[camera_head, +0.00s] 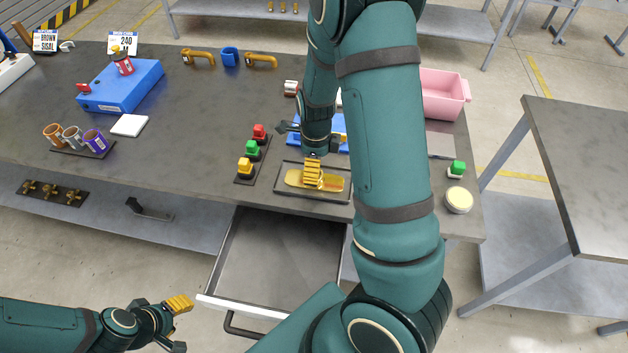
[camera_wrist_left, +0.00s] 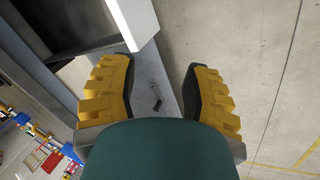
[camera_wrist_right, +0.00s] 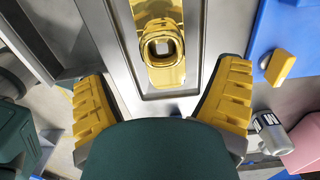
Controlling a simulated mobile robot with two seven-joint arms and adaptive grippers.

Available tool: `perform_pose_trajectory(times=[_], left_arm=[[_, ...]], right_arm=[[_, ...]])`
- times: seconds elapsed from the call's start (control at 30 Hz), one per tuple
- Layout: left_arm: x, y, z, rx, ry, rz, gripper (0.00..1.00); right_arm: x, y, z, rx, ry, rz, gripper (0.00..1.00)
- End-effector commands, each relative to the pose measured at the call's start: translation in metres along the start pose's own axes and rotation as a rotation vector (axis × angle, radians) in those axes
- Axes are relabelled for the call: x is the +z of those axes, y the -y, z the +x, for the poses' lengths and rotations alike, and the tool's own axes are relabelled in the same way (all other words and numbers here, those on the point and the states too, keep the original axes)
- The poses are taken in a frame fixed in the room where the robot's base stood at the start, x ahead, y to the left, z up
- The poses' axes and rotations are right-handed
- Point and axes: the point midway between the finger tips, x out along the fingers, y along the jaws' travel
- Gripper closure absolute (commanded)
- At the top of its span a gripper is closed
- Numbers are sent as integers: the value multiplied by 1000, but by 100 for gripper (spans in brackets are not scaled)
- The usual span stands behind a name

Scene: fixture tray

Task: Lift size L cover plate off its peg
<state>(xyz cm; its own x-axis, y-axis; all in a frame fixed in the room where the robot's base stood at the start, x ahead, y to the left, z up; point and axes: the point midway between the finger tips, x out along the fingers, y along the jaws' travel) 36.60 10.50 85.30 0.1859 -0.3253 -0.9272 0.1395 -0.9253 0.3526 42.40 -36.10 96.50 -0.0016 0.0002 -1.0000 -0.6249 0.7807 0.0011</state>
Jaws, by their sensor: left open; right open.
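A shiny gold plate (camera_head: 330,183) lies in a shallow grey framed tray (camera_head: 278,189) near the front edge of the bench; I take it for the cover plate. In the right wrist view the gold plate (camera_wrist_right: 172,78) has a raised oval collar with an opening, and I cannot read a size mark. My right gripper (camera_head: 313,174) is over the plate, and the right wrist view shows its fingers (camera_wrist_right: 165,90) spread with nothing between them. My left gripper (camera_head: 178,325) is open and empty, low in front of the bench. A peg cannot be made out clearly.
An open, empty drawer (camera_head: 275,255) juts out below the tray. Left of the tray stands a strip with red, green and yellow buttons (camera_head: 252,149). A blue object (camera_head: 293,138) is behind it, partly hidden by my right arm. A pink bin (camera_head: 442,92) stands back right.

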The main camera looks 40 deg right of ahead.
Motion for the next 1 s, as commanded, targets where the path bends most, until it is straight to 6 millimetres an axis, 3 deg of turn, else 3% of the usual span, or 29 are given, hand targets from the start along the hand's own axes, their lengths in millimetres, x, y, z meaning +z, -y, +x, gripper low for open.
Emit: perform_pose_trajectory(times=[0.17,0.43,0.77,1.0], left_arm=[[0,1,4,-1,0,0,52],[2,4,14,-3,0,1,52],[2,4,14,-3,0,1,52],[2,4,14,-3,0,1,52]], right_arm=[[1,1,13,0,0,1,11],[3,4,50,0,0,2,11],[4,3,54,-1,1,0,11],[4,3,54,-1,1,0,92]])
